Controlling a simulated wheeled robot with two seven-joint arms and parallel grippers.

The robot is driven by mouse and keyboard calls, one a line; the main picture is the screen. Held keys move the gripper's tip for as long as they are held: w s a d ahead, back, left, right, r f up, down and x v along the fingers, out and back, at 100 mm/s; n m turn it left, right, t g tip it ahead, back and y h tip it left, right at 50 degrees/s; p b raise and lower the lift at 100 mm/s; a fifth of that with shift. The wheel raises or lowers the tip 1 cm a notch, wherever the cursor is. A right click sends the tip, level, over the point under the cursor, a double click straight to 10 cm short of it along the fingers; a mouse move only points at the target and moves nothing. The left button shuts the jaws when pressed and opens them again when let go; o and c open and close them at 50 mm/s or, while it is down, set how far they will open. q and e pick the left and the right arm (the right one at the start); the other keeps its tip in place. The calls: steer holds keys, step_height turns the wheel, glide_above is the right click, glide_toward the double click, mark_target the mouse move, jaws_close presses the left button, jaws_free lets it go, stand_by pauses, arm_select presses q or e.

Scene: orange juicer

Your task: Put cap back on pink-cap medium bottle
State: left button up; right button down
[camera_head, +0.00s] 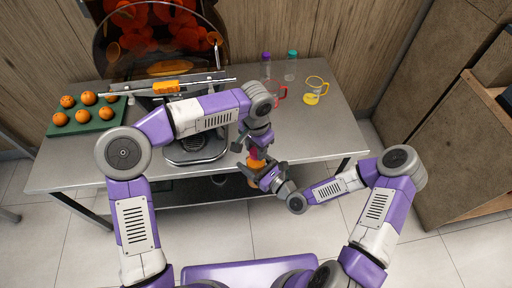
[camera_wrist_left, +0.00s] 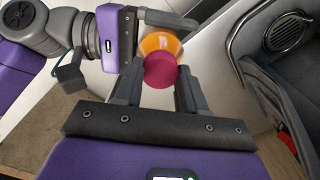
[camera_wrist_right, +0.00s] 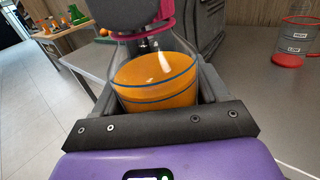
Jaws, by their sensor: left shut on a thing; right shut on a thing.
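The medium bottle (camera_wrist_right: 155,80) is clear and holds orange liquid. My right gripper (camera_head: 258,172) is shut around its body and holds it upright off the table's front edge. The pink cap (camera_wrist_left: 163,70) is between the fingers of my left gripper (camera_head: 257,148), which is shut on it. In the right wrist view the cap's pink edge (camera_wrist_right: 150,37) shows at the bottle's mouth, directly above the neck. The left wrist view shows the cap in front of the orange bottle (camera_wrist_left: 170,44). Whether the cap is fully seated I cannot tell.
The juicer (camera_head: 195,148) stands mid-table. A green tray (camera_head: 88,127) with several oranges is at the left. A purple-capped bottle (camera_head: 266,66), a teal-capped bottle (camera_head: 291,66), a yellow-handled jug (camera_head: 316,91) and a red-handled jug (camera_head: 279,95) stand at back right. The right front table is clear.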

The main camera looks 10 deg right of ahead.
arm_select(q)
steer(key=o, duration=1.2)
steer(key=shift+o, duration=0.2)
steer(key=shift+r, duration=0.1)
step_height(320, 180, up, 12)
